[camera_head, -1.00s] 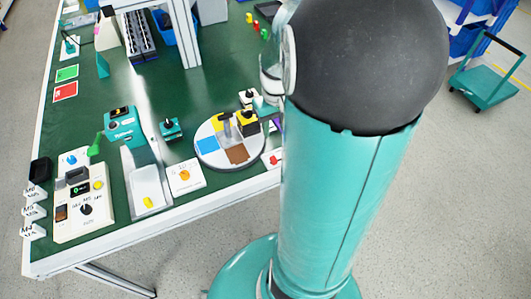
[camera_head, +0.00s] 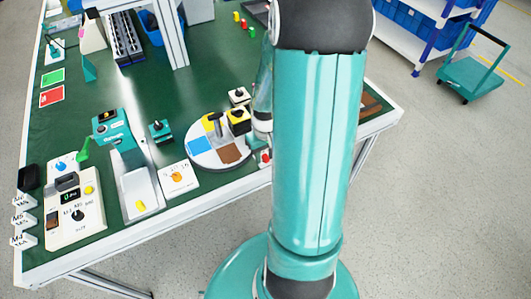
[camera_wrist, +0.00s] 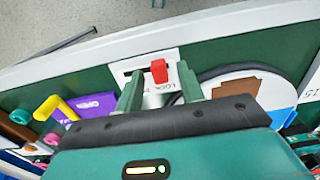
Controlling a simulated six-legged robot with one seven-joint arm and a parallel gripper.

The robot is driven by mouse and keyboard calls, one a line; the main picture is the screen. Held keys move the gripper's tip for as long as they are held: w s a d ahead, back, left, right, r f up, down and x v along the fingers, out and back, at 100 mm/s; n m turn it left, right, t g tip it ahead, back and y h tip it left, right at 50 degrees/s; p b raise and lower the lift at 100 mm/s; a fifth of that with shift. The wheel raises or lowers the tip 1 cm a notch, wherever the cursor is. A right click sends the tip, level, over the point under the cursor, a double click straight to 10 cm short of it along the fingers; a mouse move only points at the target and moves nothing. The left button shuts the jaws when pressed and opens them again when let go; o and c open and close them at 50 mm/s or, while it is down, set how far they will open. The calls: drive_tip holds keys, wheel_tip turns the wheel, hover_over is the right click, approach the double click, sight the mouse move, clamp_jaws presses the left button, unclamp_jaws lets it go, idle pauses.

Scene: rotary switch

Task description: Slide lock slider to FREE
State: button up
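The lock slider's red knob (camera_wrist: 159,70) stands on a white plate (camera_wrist: 127,65) with partly hidden lettering that seems to read LOCK, in the wrist view. My gripper (camera_wrist: 158,83) is open, with its two green fingers apart on the left and right of the knob. I see no clear contact between fingers and knob. In the head view the red knob (camera_head: 265,158) shows at the table's front edge, just left of my arm. My gripper is not clearly visible there. The slider's FREE marking cannot be read.
A round turntable (camera_head: 218,162) with coloured patches is left of the slider and shows in the wrist view (camera_wrist: 240,85). A yellow handle (camera_wrist: 55,108) and a purple OPEN label (camera_wrist: 95,103) are on the slider's other side. A switch box (camera_head: 75,213) stands at the far left.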

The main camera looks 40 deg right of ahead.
drive_tip(key=shift+f, duration=0.1)
clamp_jaws()
drive_tip(key=shift+s+d, duration=0.2)
drive_tip(key=shift+d, duration=0.5)
drive_tip(key=shift+s+d, duration=0.25)
drive_tip(key=shift+d, duration=0.5)
drive_tip(key=shift+s+d, duration=0.2)
drive_tip(key=shift+d, duration=0.5)
unclamp_jaws()
drive_tip(key=shift+d, duration=0.1)
wheel_tip(320, 180, up, 14)
